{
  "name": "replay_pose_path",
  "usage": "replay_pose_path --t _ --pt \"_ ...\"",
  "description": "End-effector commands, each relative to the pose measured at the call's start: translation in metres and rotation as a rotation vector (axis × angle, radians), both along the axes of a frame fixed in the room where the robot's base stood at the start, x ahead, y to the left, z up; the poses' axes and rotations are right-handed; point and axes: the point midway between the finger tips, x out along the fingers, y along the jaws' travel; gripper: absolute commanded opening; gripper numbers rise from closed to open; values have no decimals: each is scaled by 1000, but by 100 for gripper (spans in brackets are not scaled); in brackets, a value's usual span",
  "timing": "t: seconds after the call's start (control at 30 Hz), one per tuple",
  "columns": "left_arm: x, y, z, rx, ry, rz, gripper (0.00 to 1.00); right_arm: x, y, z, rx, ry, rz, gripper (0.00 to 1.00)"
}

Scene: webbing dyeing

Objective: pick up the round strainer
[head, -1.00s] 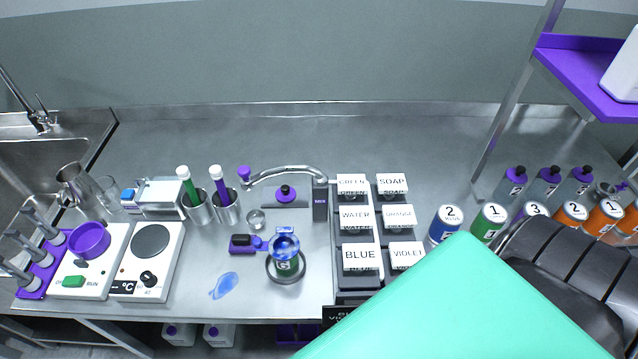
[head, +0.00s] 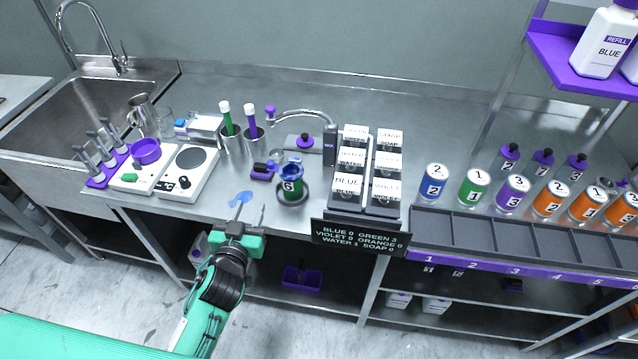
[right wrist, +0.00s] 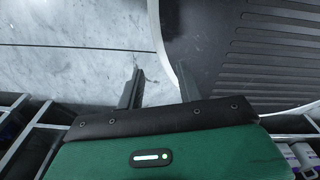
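I cannot make out the round strainer for certain. A clear blue round piece (head: 291,172) sits on top of a green can marked 6 (head: 291,189), in a dark round dish on the bench. A small grey round metal thing (head: 606,186) also lies among the cans at the far right, too small to tell. My left gripper (head: 246,213) is at the bench's front edge, left of the green can, with its fingers apart and nothing between them. My right gripper (right wrist: 158,88) shows only in the right wrist view, fingers apart and empty, above the floor.
A dispenser with labelled blocks (head: 350,160) stands right of the green can, a sign (head: 360,237) in front. Blue liquid (head: 240,198) lies near my left gripper. Several numbered cans (head: 475,187) stand at right.

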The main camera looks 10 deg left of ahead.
Motion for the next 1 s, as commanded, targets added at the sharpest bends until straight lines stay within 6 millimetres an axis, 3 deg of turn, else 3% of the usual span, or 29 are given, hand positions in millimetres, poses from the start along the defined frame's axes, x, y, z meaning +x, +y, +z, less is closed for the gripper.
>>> replay_pose_path --t 0.1,0.2,0.6,1.0 --pt "5 -6 22 -7 -75 -31 38 6 0 1 0 -7 0 36" --pt "10 -8 28 -9 -95 -41 38 9 0 3 0 -11 0 36" --pt "72 -10 29 -9 -94 -41 38 10 6 21 7 -13 -2 36" --pt "103 -10 27 -10 -92 -40 38 6 5 30 6 -8 -2 36"
